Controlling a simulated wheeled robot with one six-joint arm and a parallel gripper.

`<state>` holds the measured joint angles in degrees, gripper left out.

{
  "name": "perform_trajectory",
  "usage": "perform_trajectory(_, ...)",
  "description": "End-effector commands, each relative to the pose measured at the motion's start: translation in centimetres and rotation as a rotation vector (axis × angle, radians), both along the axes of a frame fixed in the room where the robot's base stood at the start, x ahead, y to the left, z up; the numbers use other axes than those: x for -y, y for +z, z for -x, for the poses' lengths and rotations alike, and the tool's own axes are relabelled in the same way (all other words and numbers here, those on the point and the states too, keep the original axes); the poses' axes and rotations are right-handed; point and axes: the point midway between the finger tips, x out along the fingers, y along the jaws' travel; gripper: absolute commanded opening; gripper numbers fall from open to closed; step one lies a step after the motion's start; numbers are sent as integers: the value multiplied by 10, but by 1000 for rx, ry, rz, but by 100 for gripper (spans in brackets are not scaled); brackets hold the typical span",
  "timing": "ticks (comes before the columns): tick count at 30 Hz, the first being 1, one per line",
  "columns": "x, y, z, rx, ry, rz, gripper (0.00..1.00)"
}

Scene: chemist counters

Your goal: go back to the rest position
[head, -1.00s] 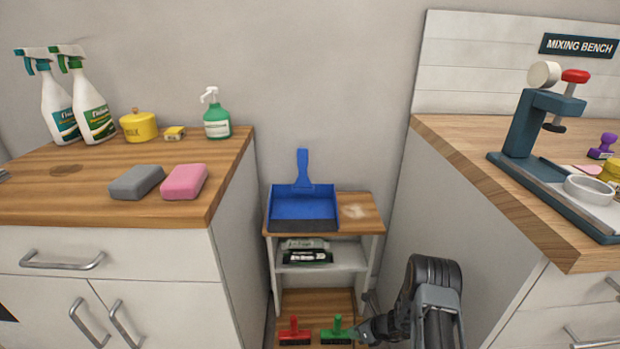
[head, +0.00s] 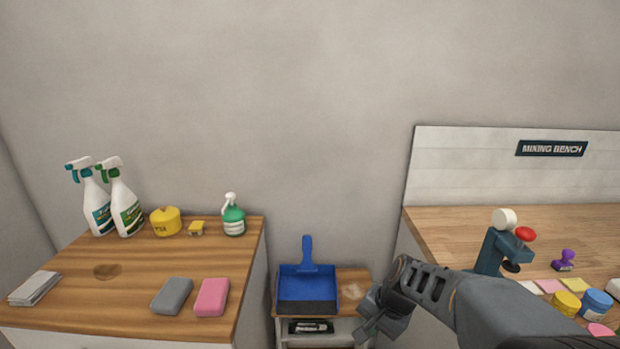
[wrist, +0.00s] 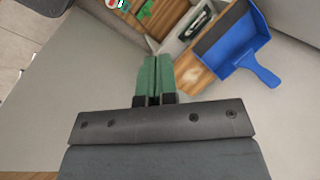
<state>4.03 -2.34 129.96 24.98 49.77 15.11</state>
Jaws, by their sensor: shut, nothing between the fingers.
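My gripper (wrist: 154,68) shows in the wrist view with its two green fingers shut together and nothing between them. In the head view my arm reaches in from the lower right. My gripper (head: 368,328) hangs there in front of the right side of the small shelf stand (head: 350,278), by the mixing bench counter. The blue dustpan (head: 307,288) lies on the stand's top, left of my gripper. It also shows at the upper right of the wrist view (wrist: 233,50), apart from my fingers.
On the right counter (head: 460,228) a press (head: 492,250) stands partly behind my arm. The wall above is clear.

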Motion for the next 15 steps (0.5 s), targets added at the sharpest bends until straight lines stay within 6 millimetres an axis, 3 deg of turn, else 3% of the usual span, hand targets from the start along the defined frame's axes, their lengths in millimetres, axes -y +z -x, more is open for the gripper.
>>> perform_trajectory(1, 2, 41, 13, 49, 74, 49, 0)
perform_trajectory(6, 11, 104, 48, 167, 296, 208, 0)
perform_trajectory(9, 17, 130, 64, 217, 394, 289, 0)
perform_trajectory(15, 27, 158, 83, 277, 516, 396, 0)
